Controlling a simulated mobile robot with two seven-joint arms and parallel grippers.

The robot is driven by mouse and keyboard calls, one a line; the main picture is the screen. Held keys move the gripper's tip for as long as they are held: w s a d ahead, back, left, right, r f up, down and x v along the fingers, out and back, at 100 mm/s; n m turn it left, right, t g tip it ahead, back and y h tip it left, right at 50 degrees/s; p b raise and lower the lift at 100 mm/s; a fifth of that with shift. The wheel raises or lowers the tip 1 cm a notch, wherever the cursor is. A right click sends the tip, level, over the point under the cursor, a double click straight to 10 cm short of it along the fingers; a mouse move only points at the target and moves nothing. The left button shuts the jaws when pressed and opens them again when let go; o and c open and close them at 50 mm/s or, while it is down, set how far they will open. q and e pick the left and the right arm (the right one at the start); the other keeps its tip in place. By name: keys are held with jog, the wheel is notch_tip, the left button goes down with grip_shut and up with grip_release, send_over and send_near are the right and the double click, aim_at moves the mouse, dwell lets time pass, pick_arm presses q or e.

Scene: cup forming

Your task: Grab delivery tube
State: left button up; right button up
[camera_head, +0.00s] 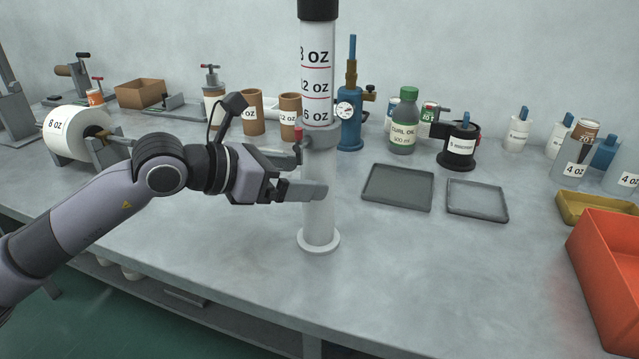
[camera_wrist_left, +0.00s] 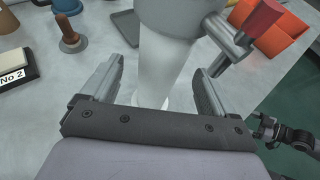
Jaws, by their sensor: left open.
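The delivery tube (camera_head: 319,215) is a pale upright tube on a round base on the bench, below a column marked in oz sizes (camera_head: 316,75). A grey collar with a red-tipped valve (camera_head: 299,135) sits between them. My left gripper (camera_head: 312,178) is open at the tube, below the collar. One finger passes in front of the tube in the head view. In the left wrist view the pale tube (camera_wrist_left: 165,68) shows between the spread fingers, with gaps on both sides. A dark jointed part (camera_wrist_left: 285,132) at the lower right there looks like my right gripper; its jaws are unclear.
Two grey trays (camera_head: 398,167) (camera_head: 451,200) lie right of the tube. Behind stand a blue pump with a gauge (camera_head: 350,130), an oil bottle (camera_head: 404,125) and brown cups (camera_head: 253,113). An orange bin (camera_head: 610,262) is at far right. The bench front is clear.

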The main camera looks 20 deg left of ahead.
aim_at(319, 172)
pick_arm(q)
jog(key=shift+r+p+x, duration=0.15)
jog(key=shift+p+x, duration=0.05)
jog(key=shift+x, duration=0.9)
jog(key=shift+r+p+x, duration=0.15)
jog(key=shift+x, duration=0.95)
jog(key=shift+d, duration=0.1)
jog(key=c, duration=1.4)
jog(key=shift+r, duration=0.1)
grip_shut()
